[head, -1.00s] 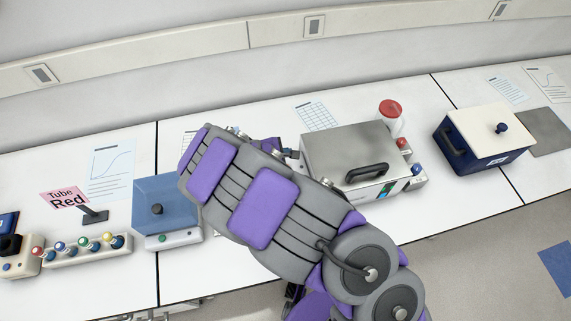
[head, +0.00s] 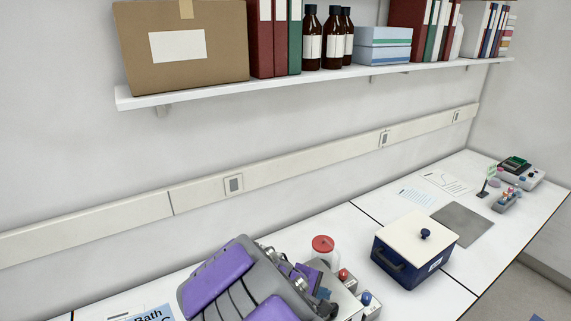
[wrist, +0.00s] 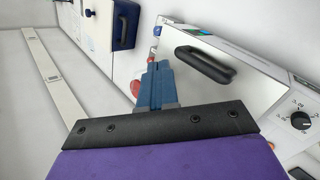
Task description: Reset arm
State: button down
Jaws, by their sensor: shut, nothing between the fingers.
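My gripper (wrist: 155,85) shows in the wrist view with its blue fingers together and nothing between them. It is over or beside a machine with a pale grey lid (wrist: 245,85) and a black handle (wrist: 205,65); I cannot tell whether it touches the lid. In the head view my grey and purple arm fills the bottom middle and hides most of that machine.
A red-lidded jar (head: 323,245) stands close by the arm. A dark blue box with a cream lid (head: 415,238) stands to its right. A grey mat (head: 462,224) lies bare beyond it. A loaded wall shelf (head: 300,82) runs above the bench.

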jog(key=s+d+r+m+g+y+b, duration=0.1)
jog(key=s+d+r+m+g, duration=0.1)
jog(key=s+d+m, duration=0.4)
jog(key=s+d+r+m+g+y, duration=0.1)
jog(key=s+d+r+g, duration=0.15)
jog(key=s, duration=0.55)
jog(key=s+a+m+y, duration=0.1)
jog(key=s+m+y, duration=0.1)
jog(key=s, duration=0.6)
jog(key=s+a+m+g+y+b, duration=0.1)
jog(key=s+a+m+y, duration=0.1)
jog(key=s, duration=0.7)
jog(key=shift+a+r+y, duration=0.15)
jog(key=shift+r+y, duration=0.2)
jog(key=shift+y, duration=0.45)
jog(key=shift+g, duration=0.25)
